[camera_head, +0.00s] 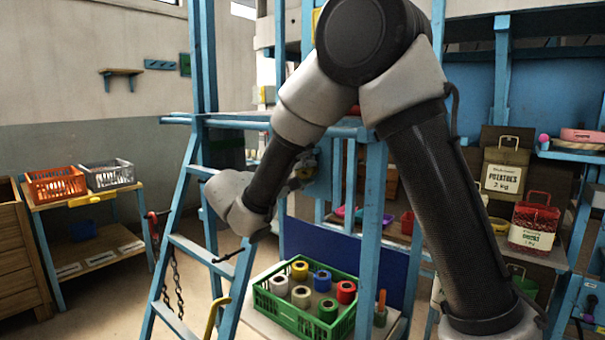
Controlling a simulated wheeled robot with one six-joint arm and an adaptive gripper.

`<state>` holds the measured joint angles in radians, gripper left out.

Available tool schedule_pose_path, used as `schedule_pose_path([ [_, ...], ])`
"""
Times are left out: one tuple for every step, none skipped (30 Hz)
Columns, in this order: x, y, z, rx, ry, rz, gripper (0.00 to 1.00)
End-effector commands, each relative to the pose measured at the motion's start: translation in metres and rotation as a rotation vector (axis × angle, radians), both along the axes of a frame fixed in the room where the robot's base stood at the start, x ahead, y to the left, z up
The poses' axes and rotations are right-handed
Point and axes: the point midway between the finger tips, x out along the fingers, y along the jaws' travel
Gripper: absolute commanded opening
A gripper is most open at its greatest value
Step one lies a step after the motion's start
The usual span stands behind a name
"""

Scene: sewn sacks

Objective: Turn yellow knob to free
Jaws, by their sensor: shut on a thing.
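My gripper (299,174) is small and mostly hidden behind my forearm, beside a blue panel.
A blue ladder frame (180,243) stands close on the left of my arm, with blue posts on the right. A green crate (268,306) of coloured spools sits below. Orange (56,184) and grey (109,175) baskets stand on a left-hand bench.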

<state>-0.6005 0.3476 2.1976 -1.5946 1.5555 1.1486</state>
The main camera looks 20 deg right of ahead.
Motion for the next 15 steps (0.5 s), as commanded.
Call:
schedule_pose_path([
  [-0.0007,-0.0004,-0.0019,0.0,0.004,-0.002,0.12],
  [-0.0007,-0.0004,-0.0019,0.0,0.004,-0.002,0.12],
  [-0.0008,-0.0004,-0.002,0.0,0.004,-0.002,0.12],
  [-0.0008,-0.0004,-0.002,0.001,0.004,-0.001,0.12],
  [-0.0008,-0.0004,-0.002,0.0,0.005,-0.001,0.12],
  [-0.0008,-0.0006,-0.0021,0.0,0.005,-0.001,0.39],
  [-0.0008,-0.0006,-0.0021,0.0,0.005,-0.001,0.45],
  [-0.0007,-0.0005,-0.0019,0.0,0.005,-0.001,0.5],
  [-0.0007,-0.0005,-0.0018,0.0,0.004,-0.002,0.57],
  [-0.0006,-0.0004,-0.0017,0.0,0.004,-0.002,0.58],
  [-0.0006,-0.0004,-0.0015,0.0,0.004,-0.002,0.58],
  [-0.0005,-0.0004,-0.0013,0.0,0.004,-0.002,0.58],
  [-0.0005,-0.0004,-0.0012,0.0,0.004,-0.001,0.58],
  [-0.0005,-0.0004,-0.0011,-0.001,0.003,-0.001,0.58],
  [-0.0004,-0.0003,-0.001,0.0,0.002,-0.001,0.58],
])
